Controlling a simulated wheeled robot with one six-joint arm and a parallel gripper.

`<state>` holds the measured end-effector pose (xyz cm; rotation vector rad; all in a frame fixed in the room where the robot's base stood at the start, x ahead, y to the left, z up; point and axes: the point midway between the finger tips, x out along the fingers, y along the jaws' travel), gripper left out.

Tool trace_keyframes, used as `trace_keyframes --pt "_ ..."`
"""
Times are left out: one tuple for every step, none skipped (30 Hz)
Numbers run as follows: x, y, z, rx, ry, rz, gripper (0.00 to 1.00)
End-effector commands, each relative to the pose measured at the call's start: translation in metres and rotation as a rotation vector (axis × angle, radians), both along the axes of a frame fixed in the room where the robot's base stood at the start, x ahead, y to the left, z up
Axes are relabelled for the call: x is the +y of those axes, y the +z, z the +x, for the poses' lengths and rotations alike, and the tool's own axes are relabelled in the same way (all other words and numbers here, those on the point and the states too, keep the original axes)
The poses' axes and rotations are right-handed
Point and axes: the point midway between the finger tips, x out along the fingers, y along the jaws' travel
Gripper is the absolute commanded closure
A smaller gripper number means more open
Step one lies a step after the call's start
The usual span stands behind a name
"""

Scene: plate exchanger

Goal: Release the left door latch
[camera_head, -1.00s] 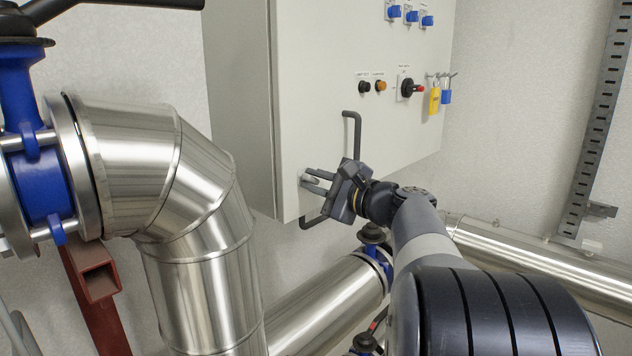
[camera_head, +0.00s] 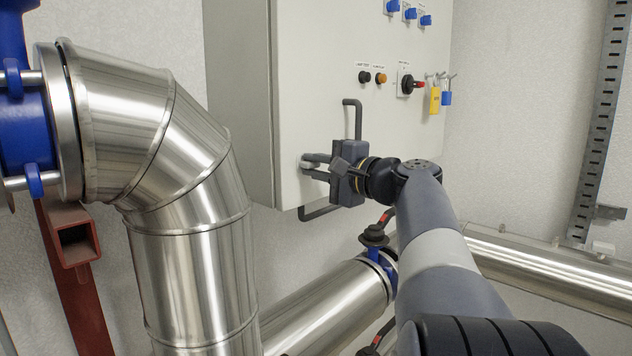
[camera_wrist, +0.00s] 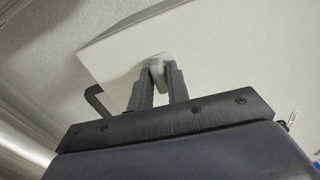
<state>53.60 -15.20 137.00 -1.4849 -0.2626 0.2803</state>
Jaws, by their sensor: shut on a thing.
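The latch (camera_wrist: 157,62) is a small light-grey knob on the left part of the white cabinet door (camera_head: 318,90). In the wrist view it sits between the tips of my gripper (camera_wrist: 158,80), which is shut on it. In the head view my gripper (camera_head: 313,166) reaches the door from the right, and its fingers hide most of the latch. A dark bent handle (camera_head: 353,112) stands on the door behind my gripper, its middle hidden; its lower end shows below the gripper. Part of it also shows in the wrist view (camera_wrist: 94,98).
A large steel pipe (camera_head: 190,200) fills the left. Another pipe (camera_head: 330,305) and a valve (camera_head: 374,236) lie below my arm.

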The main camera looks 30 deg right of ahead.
Motion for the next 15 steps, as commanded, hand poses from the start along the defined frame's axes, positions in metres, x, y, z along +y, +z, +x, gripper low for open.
trace_keyframes --pt "-0.0001 -0.0037 0.0002 -0.006 0.000 -0.019 1.00" --pt "-0.0001 -0.0034 0.0002 -0.010 0.000 -0.029 1.00" --pt "-0.0001 -0.0032 0.0003 -0.014 0.001 -0.041 1.00" --pt "-0.0001 -0.0029 0.0004 -0.016 0.001 -0.047 1.00" --pt "-0.0001 -0.0027 0.0004 -0.019 0.001 -0.054 1.00" --pt "-0.0001 -0.0022 0.0004 -0.022 0.001 -0.062 1.00" --pt "0.0000 -0.0020 0.0003 -0.023 0.001 -0.067 1.00" --pt "-0.0001 -0.0017 0.0003 -0.024 0.001 -0.072 1.00" --pt "-0.0001 -0.0014 0.0004 -0.026 0.001 -0.076 1.00" --pt "-0.0001 -0.0013 0.0004 -0.026 0.001 -0.078 1.00" --pt "-0.0001 -0.0011 0.0004 -0.027 0.001 -0.080 1.00" --pt "-0.0001 -0.0009 0.0004 -0.027 0.001 -0.081 1.00" --pt "-0.0001 -0.0008 0.0004 -0.028 0.001 -0.081 1.00" --pt "-0.0001 -0.0007 0.0004 -0.028 0.001 -0.081 1.00" --pt "0.0000 -0.0007 0.0003 -0.028 0.001 -0.081 1.00"
